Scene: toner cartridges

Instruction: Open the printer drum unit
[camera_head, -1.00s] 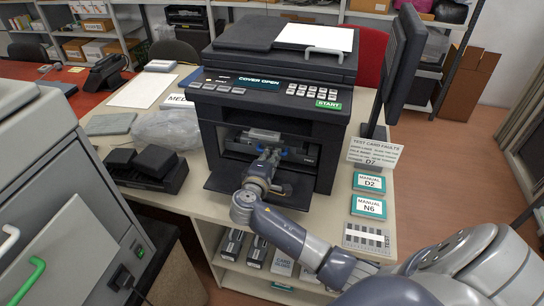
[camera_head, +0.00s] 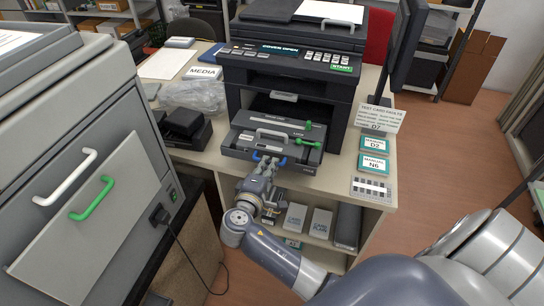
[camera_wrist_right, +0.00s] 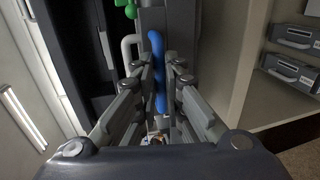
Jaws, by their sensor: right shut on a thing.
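The black printer (camera_head: 285,88) stands on the table with its front open and "COVER OPEN" on its display. The grey drum unit (camera_head: 240,150) sticks out of the printer's front. It has a grey carry handle, green levers (camera_head: 306,142) and a blue handle (camera_head: 283,161) at its front edge. My right gripper (camera_head: 268,164) is at that blue handle, shut on it. In the right wrist view the blue handle (camera_wrist_right: 158,70) runs between the fingers of my right gripper (camera_wrist_right: 160,95). My left gripper is not in view.
A grey cabinet (camera_head: 80,190) with white and green handles stands close at the left. Boxed items (camera_head: 320,222) stand on the shelf below.

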